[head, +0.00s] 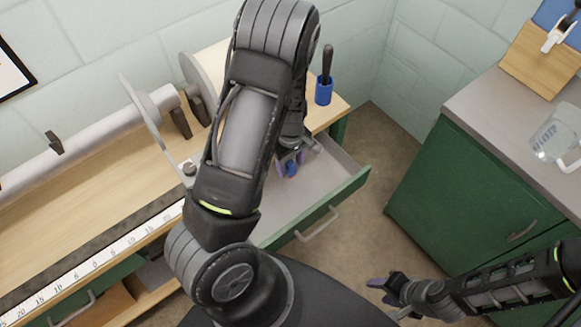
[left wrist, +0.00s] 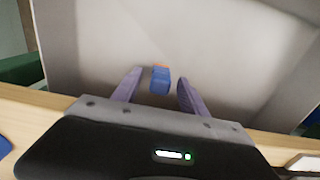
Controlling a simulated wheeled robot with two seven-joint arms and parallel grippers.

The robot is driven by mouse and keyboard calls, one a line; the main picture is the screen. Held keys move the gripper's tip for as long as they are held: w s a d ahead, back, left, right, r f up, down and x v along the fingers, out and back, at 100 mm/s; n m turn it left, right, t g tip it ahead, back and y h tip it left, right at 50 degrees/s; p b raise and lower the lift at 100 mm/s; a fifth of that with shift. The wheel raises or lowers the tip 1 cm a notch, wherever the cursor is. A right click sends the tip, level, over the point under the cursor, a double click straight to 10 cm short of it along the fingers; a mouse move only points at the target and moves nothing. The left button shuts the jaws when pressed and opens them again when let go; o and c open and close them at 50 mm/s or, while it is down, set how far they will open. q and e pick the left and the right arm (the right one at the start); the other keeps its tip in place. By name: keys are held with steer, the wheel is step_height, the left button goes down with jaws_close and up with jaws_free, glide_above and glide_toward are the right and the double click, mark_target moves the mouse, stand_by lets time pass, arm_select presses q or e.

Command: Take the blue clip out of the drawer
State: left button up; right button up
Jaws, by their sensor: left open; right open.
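The drawer (head: 325,172) is pulled open, with a green front and a pale inside. The small blue clip (left wrist: 160,80) lies on the drawer floor, with a bit of orange at its far end. In the head view the clip (head: 291,169) shows between the fingers of my left gripper (head: 290,160), which reaches down into the drawer. In the left wrist view my left gripper (left wrist: 160,92) is open, with one purple finger on each side of the clip and gaps to both. My right gripper (head: 385,288) is open and empty over the floor at the lower right.
A blue cup (head: 324,91) with a dark-handled tool stands on the wooden bench (head: 95,185) above the drawer. A green cabinet (head: 460,195) with a grey top is at the right, bearing a clear jug (head: 556,138). Open floor lies between them.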

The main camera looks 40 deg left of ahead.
stand_by(0.4)
arm_select(q)
jaws_close()
stand_by(0.4)
